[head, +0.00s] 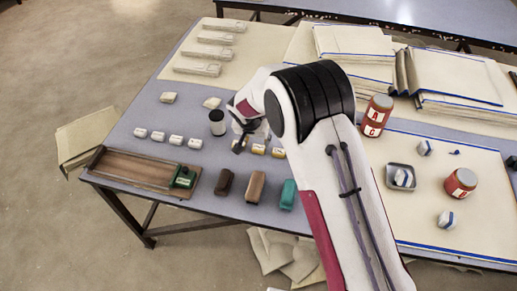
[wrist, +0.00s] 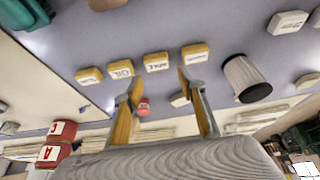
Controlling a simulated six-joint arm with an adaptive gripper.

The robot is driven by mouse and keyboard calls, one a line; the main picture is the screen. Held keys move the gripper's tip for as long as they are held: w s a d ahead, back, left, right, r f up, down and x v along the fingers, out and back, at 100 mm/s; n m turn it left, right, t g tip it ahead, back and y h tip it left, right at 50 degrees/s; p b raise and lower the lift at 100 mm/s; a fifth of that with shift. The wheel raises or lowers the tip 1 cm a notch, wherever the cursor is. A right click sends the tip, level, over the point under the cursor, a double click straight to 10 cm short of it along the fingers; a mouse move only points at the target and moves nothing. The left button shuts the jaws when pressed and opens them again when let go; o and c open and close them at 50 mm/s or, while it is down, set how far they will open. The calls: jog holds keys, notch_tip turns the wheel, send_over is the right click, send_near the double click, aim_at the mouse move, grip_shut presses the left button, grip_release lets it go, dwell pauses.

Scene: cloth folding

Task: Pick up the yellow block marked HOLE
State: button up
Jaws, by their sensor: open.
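A row of yellow blocks shows in the wrist view. The one whose label seems to read HOLE (wrist: 156,62) is second from the right, between two other yellow blocks. My gripper (wrist: 160,85) is open and empty, its two fingers apart, with the HOLE block showing beyond and between the fingertips. The right fingertip overlaps the lower edge of the rightmost yellow block (wrist: 194,54) in the picture; I cannot tell whether they touch. In the head view my gripper (head: 243,140) hangs over the row, and my arm hides part of it. The labels are too small to read there.
A dark cup (head: 217,122) stands left of my gripper. White blocks (head: 175,140) lie farther left. Brown and teal blocks (head: 287,195) lie in front, beside a wooden tray (head: 96,158). Red jars (head: 376,115) stand at right.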

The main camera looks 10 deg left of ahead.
aim_at(259, 147)
notch_tip(259, 147, down, 3)
jog(key=shift+w+d+f, duration=0.15)
jog(key=shift+f, duration=0.05)
jog(key=shift+x, duration=0.9)
jog(key=shift+r, duration=0.1)
jog(key=shift+c, duration=0.3)
jog(key=c, duration=0.6)
